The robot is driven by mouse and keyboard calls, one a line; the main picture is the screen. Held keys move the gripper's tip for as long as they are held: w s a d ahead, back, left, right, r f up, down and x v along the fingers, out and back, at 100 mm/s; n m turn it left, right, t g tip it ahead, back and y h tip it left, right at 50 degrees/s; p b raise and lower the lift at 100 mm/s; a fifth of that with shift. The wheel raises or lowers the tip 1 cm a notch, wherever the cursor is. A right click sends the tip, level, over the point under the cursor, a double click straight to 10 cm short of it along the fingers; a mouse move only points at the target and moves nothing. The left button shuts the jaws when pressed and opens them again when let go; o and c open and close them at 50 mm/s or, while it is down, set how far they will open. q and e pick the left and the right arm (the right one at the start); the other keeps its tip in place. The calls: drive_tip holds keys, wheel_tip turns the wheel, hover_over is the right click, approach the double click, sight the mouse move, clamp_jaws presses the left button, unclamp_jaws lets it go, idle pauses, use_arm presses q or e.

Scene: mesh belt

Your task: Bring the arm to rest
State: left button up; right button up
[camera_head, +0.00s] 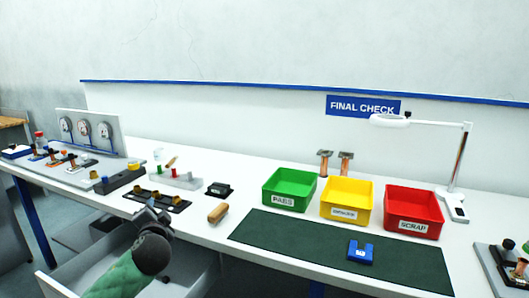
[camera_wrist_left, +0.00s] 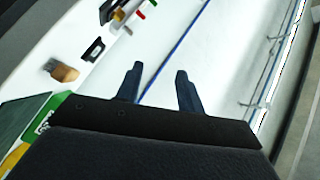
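My left arm comes in from the bottom left of the head view, and its gripper (camera_head: 150,212) is over the front edge of the white bench (camera_head: 205,245). In the left wrist view the two fingers (camera_wrist_left: 160,82) stand apart with nothing between them, so it is open and empty. My right gripper is in neither view.
An open drawer (camera_head: 75,278) is below the left arm. A wooden-handled tool (camera_head: 218,212) and a dark fixture strip (camera_head: 157,200) lie close by. A green bin (camera_head: 290,189), yellow bin (camera_head: 346,202) and red bin (camera_head: 413,212) stand behind the dark mat (camera_head: 300,247) with a blue part (camera_head: 360,252).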

use_arm(q)
drive_tip(key=s+d+f+n+g+h, duration=0.1)
drive_tip(key=s+d+f+g+h, duration=0.2)
drive_tip(key=s+f, duration=0.45)
drive_tip(key=s+d+f+n+g+h+p, duration=0.1)
drive_tip(key=s+d+f+g, duration=0.2)
drive_tip(key=s+d+f, duration=0.4)
drive_tip(key=s+d+f+n+g+h, duration=0.1)
drive_tip(key=s+d+f+g, duration=0.15)
drive_tip(key=s+f, duration=0.45)
drive_tip(key=s+d+f+n+g+h, duration=0.1)
drive_tip(key=s+d+f+g, duration=0.1)
drive_tip(key=s+f, duration=0.6)
drive_tip(key=s+d+f+n+g+h+p, duration=0.1)
drive_tip(key=s+f+g, duration=0.3)
drive_tip(key=s, duration=1.1)
wheel_tip(320, 180, down, 4)
drive_tip(key=shift+s+d+r+n, duration=0.1)
drive_tip(key=shift+s+d+n, duration=0.3)
drive_tip(key=shift+d, duration=0.4)
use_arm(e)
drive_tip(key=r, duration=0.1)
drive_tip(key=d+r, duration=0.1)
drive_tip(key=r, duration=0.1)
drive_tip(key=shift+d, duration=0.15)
